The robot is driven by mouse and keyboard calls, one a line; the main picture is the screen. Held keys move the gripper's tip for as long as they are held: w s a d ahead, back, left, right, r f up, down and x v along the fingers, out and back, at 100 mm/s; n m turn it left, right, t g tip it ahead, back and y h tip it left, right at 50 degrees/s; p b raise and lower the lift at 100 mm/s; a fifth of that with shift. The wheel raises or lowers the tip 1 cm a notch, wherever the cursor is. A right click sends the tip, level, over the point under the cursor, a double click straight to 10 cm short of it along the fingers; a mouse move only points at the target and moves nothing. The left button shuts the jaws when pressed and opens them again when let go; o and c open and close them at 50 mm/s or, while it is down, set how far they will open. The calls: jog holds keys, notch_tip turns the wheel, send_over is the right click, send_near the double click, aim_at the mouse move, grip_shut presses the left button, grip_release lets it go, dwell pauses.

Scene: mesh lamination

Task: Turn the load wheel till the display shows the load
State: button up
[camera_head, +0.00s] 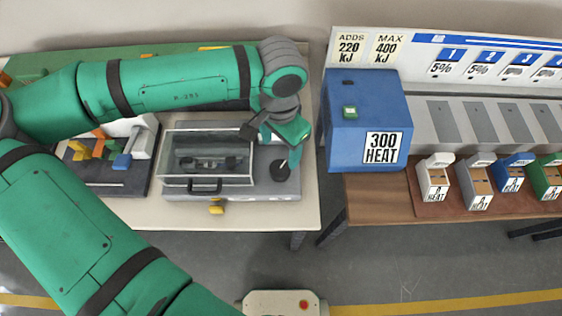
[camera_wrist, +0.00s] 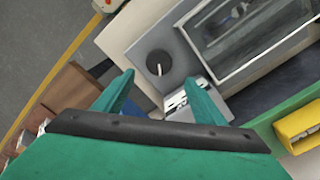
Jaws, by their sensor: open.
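The load wheel (camera_head: 281,170) is a dark round knob with a white pointer line, on the right front of the grey machine (camera_head: 240,190). It shows whole in the wrist view (camera_wrist: 159,64), just beyond my fingertips. My gripper (camera_head: 281,148) is open and empty, tilted above the machine, its fingers (camera_wrist: 161,82) spread apart and not around the wheel. A pale panel with dark marks (camera_wrist: 177,101), perhaps the display, shows partly between the fingers in the wrist view. Its reading is not legible, and my gripper hides that spot in the head view.
A clear-lidded chamber (camera_head: 207,160) with a black handle (camera_head: 205,186) lies left of the wheel. A blue box marked 300 HEAT (camera_head: 350,150) stands on the right table. Colored blocks (camera_head: 100,145) lie at left. A yellow piece (camera_head: 216,207) is at the machine's front.

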aim_at(280, 168)
jog(key=f, duration=0.9)
jog(key=shift+s, duration=0.2)
jog(key=shift+f, duration=0.75)
jog(key=shift+w, duration=0.1)
jog(key=c, duration=1.1)
